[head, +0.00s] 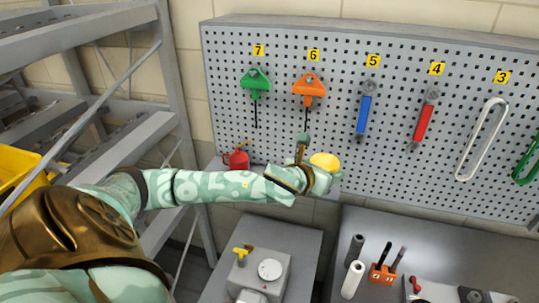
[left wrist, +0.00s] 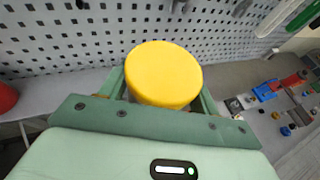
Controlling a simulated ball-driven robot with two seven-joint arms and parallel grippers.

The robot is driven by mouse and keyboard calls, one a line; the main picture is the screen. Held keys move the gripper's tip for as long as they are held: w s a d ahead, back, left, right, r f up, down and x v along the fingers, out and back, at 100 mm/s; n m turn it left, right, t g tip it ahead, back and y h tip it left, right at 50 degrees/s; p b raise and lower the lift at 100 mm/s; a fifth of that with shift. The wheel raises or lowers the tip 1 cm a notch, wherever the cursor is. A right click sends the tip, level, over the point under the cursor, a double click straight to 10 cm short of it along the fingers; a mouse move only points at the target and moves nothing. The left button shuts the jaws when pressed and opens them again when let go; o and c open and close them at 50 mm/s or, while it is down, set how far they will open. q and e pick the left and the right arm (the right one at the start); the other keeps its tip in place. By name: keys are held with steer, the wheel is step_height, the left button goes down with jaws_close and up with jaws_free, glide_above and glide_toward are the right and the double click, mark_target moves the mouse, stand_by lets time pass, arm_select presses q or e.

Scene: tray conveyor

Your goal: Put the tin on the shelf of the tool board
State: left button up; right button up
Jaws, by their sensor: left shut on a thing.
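The yellow tin (head: 326,160) is in my left gripper (head: 318,174), in front of the lower left part of the grey tool board (head: 300,190). In the left wrist view the round yellow top of the tin (left wrist: 163,72) faces the camera, and the fingers of my left gripper (left wrist: 163,98) are shut on its two sides. The grey shelf (head: 217,163) runs along the board's lower left edge, and my forearm hides much of it. It also shows in the left wrist view (left wrist: 75,88). I cannot tell whether the tin touches it. My right gripper is out of view.
A red oil can (head: 237,158) stands on the shelf, left of the tin. Several tools hang on the board, with an orange-handled one (head: 309,88) above the tin. A metal rack (head: 160,110) stands at left. A bench (head: 440,240) with tools lies at lower right.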

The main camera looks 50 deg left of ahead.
arm_select(q)
steer(key=w+a+f, duration=0.1)
steer(key=a+f, duration=0.1)
steer(key=a, duration=0.2)
steer(key=w+a+f, duration=0.2)
steer(key=a+f, duration=0.1)
steer(key=a, duration=0.2)
steer(key=w+a+f, duration=0.1)
steer(key=a+f, duration=0.2)
steer(key=a, duration=0.1)
steer(key=shift+w+a, duration=0.35)
steer(key=shift+a, duration=0.05)
steer(key=shift+a+f, duration=0.15)
steer(key=shift+w+a+f, duration=0.1)
steer(key=shift+a+f, duration=0.1)
steer(key=shift+f, duration=1.55)
steer(key=o, duration=1.2)
steer(key=shift+f, duration=0.15)
steer(key=shift+c, duration=0.2)
